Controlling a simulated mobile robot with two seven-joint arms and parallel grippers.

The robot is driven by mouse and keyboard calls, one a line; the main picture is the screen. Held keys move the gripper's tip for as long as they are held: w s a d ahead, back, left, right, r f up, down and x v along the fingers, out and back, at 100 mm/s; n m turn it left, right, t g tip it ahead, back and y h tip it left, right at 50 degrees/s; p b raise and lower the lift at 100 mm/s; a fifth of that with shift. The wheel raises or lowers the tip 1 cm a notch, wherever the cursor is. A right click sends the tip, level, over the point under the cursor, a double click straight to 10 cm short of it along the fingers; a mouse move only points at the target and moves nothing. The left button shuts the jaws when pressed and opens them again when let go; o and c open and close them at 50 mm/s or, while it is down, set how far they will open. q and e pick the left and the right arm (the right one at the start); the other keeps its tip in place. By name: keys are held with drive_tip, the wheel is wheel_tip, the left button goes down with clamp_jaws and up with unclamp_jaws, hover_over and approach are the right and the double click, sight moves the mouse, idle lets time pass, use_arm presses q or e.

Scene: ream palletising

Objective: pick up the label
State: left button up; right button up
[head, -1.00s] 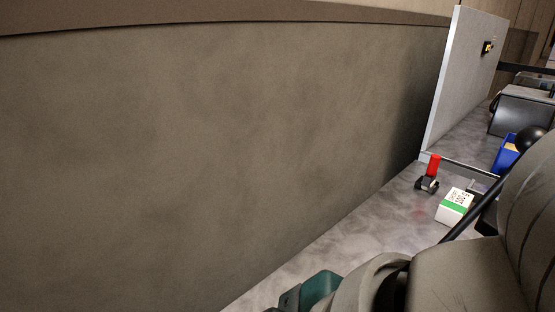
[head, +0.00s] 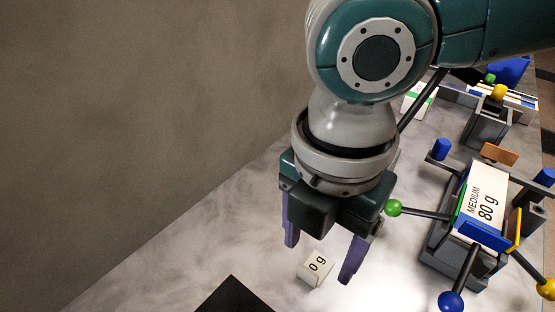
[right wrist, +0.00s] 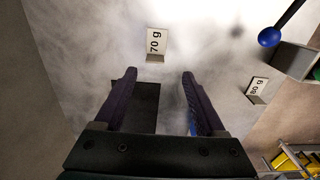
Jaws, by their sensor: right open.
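A small white label (head: 317,266) stands on the grey surface in the head view, between and beyond my right gripper's finger ends. It reads "0 g", with its first digit not visible. In the right wrist view a white label reading "70 g" (right wrist: 157,42) stands ahead of the fingers, and another reading "80 g" (right wrist: 257,87) stands to the right. I cannot tell for sure which one the head view shows. My right gripper (head: 318,261) is open and empty, pointing down above the surface; its purple fingers (right wrist: 159,73) touch no label. My left gripper is out of view.
A fixture with coloured ball handles (head: 450,240) holds a ream marked "MEDIUM 80 g" (head: 484,203) at right. A black flat object (head: 235,296) lies at the bottom edge. A wall (head: 120,120) runs along the left. A green-and-white pack (head: 416,102) stands behind my arm.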

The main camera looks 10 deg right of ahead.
sight(309, 270)
drive_tip(key=f, duration=0.4)
drive_tip(key=f+b, duration=0.1)
drive_tip(key=shift+w+a+f, duration=0.15)
drive_tip(key=shift+w+f, duration=0.2)
drive_tip(key=shift+f, duration=0.05)
clamp_jaws()
